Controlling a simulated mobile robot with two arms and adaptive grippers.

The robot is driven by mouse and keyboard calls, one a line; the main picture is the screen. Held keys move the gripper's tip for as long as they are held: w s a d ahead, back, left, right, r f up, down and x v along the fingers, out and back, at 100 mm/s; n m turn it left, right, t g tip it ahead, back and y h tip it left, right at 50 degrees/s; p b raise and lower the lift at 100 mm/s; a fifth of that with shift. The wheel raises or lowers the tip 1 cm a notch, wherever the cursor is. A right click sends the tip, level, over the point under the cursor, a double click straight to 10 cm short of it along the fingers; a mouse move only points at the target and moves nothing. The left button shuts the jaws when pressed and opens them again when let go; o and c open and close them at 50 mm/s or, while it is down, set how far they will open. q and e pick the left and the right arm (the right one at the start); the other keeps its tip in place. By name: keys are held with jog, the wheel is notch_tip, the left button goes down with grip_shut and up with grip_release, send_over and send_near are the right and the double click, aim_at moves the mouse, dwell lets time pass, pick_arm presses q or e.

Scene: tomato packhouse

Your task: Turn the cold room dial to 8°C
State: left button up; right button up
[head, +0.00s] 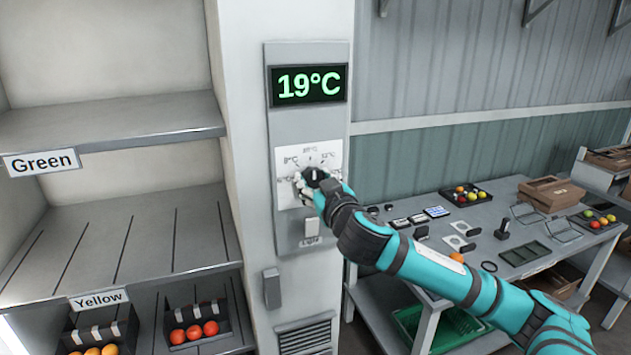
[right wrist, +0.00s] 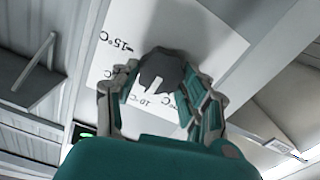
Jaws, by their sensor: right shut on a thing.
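The cold room dial (head: 315,176) is a dark knob on a white scale plate (head: 325,157) with printed temperatures, on a grey wall panel. The display (head: 307,84) above it reads 19°C in green. My right gripper (head: 312,187) is at the dial, its fingers shut around the knob. In the right wrist view, the fingers (right wrist: 163,105) stand on both sides of the dark knob (right wrist: 162,72), and "15°C" and "10°C" marks show on the plate. The gripper hides part of the scale in the head view. My left gripper is not in view.
A light switch (head: 311,228) sits below the dial. At left are shelves with a Green label (head: 41,162) and a Yellow label (head: 99,298). A grey workbench (head: 480,225) with tomato trays and small items stands at right, behind my arm.

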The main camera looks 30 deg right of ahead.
jog(key=shift+n, duration=0.5)
jog(key=n, duration=0.3)
jog(key=shift+p, duration=0.35)
jog(key=n+p, duration=0.1)
jog(key=n, duration=0.3)
jog(key=shift+a+n, duration=0.1)
jog(key=shift+n, duration=0.2)
jog(key=shift+f, duration=0.1)
jog(key=o, duration=1.2)
jog(key=shift+s, duration=0.1)
jog(key=v, duration=1.1)
jog(key=shift+s+a, duration=0.1)
jog(key=shift+s, duration=0.25)
